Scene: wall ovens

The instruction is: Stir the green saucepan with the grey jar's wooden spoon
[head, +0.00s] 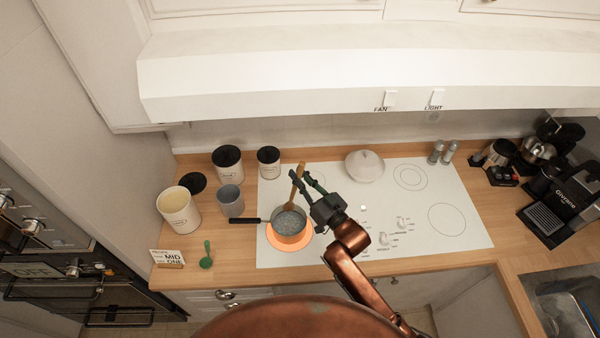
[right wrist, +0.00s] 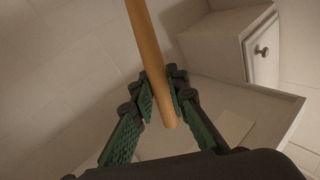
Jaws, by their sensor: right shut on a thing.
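The saucepan (head: 290,238) stands on a glowing orange burner at the left of the hob, its black handle pointing left. Its wall looks orange-brown here, not green, and grey bubbly contents show inside. My right gripper (head: 299,177) is shut on the wooden spoon (head: 297,188), just behind the pan. The spoon is tilted, its lower end at the pan's far rim; I cannot tell whether it dips in. In the right wrist view the spoon's shaft (right wrist: 150,50) runs between the green-padded fingers (right wrist: 162,100). The grey jar (head: 230,198) stands left of the pan with no spoon visible in it. My left gripper is out of view.
A cream canister (head: 178,212) and two black-lidded canisters (head: 228,163) stand on the left counter. A white lidded dish (head: 364,166) sits behind. The right of the hob (head: 450,190) is clear; a range hood overhangs the back.

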